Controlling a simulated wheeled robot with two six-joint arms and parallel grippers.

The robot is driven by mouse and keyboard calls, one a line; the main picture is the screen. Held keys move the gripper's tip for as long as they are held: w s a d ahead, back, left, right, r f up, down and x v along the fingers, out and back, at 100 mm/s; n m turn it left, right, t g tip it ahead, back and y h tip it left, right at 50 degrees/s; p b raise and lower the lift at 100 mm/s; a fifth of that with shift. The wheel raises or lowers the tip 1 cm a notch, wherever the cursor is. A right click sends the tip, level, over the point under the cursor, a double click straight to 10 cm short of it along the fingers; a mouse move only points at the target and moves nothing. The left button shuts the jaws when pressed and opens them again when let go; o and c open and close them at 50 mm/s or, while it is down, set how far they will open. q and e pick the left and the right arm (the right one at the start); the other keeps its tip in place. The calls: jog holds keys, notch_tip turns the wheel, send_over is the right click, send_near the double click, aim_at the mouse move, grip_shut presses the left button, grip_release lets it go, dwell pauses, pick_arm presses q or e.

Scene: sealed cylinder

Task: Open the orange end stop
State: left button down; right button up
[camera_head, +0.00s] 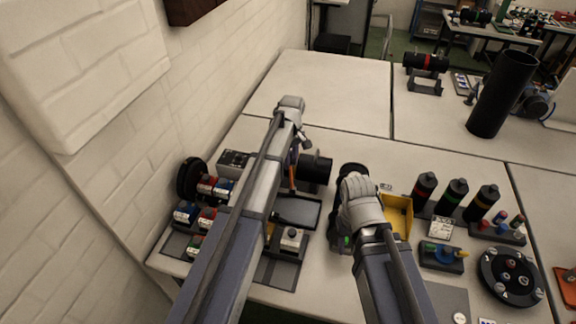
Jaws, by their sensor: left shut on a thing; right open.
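A black cylinder (317,169) lies on the table in the middle. A narrow upright orange piece, which looks like the orange end stop (293,172), shows at its left end, partly behind my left arm. My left gripper (297,148) is shut at this piece; its fingertips are mostly hidden, so the exact contact is not clear. My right gripper (344,238) is open, right of the cylinder and nearer to me. Its hand covers most of its fingers and part of a dark round thing (353,170) behind it.
A yellow bin (398,213) stands right of my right gripper, with several black bottles (454,197) beyond it. Small coloured blocks (207,186) and a black tray (297,212) lie around my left arm. A white wall borders the left.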

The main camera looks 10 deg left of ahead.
pick_arm(q)
jog(key=w, duration=0.2)
jog(key=w+d, duration=0.1)
jog(key=w, duration=0.1)
jog(key=w+b, duration=0.1)
jog(key=w, duration=0.1)
jog(key=shift+w+d+f, duration=0.1)
jog(key=shift+d+f, duration=0.05)
jog(key=shift+f, duration=0.15)
pick_arm(e)
jog(key=shift+s+f, duration=0.35)
jog(key=shift+s, duration=0.05)
pick_arm(q)
jog(key=shift+w, duration=0.3)
pick_arm(e)
jog(key=shift+s, duration=0.1)
pick_arm(q)
jog(key=c, duration=1)
grip_release()
jog(key=shift+w+d, duration=0.1)
jog(key=shift+o, duration=0.8)
jog(key=shift+w+d+f, duration=0.1)
jog(key=shift+f, duration=0.05)
jog(key=shift+o, duration=1.1)
pick_arm(e)
jog(key=shift+w+d+f, duration=0.15)
jog(key=shift+w+d, duration=0.05)
jog(key=shift+w, duration=0.05)
